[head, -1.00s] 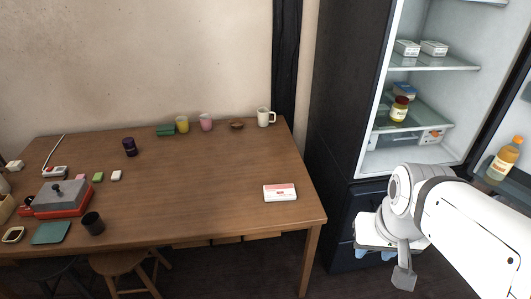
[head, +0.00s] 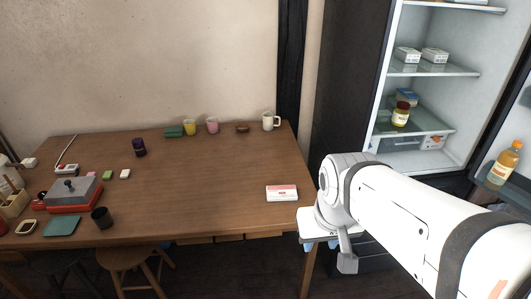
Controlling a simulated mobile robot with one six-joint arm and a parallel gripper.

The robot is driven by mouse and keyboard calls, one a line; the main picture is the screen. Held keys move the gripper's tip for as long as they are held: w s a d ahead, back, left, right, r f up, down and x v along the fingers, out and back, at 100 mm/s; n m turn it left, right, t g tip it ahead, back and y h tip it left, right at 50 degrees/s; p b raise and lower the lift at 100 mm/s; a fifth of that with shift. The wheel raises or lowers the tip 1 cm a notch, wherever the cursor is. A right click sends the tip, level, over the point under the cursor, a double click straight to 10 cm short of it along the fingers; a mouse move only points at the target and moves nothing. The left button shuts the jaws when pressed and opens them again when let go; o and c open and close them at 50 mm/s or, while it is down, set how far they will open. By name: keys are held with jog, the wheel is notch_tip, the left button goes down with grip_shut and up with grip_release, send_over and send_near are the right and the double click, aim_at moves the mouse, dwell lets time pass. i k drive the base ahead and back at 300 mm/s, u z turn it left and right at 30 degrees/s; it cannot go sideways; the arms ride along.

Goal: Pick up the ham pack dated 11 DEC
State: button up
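A flat pack with a pink and white label (head: 282,193) lies on the table near its right end. Its print is too small to read, so I cannot tell its date. Two whitish packs, a left one (head: 407,54) and a right one (head: 435,55), sit side by side on an upper fridge shelf, also unreadable. My gripper (head: 320,245) is at the table's right front corner, to the right of and nearer than the pink and white pack. Its two blue fingertips show apart, with nothing seen between them. My arm hides part of the lower fridge.
The fridge stands open at right, with a jar (head: 401,114) and a blue box (head: 407,97) on a lower shelf and a bottle (head: 505,162) in its door. Cups, a mug (head: 270,121) and a red-grey appliance (head: 74,193) stand on the table (head: 200,205). Its middle is clear.

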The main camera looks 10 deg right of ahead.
aim_at(281, 192)
jog(key=z, duration=0.05)
jog(key=i, duration=1)
jog(key=u, duration=0.1)
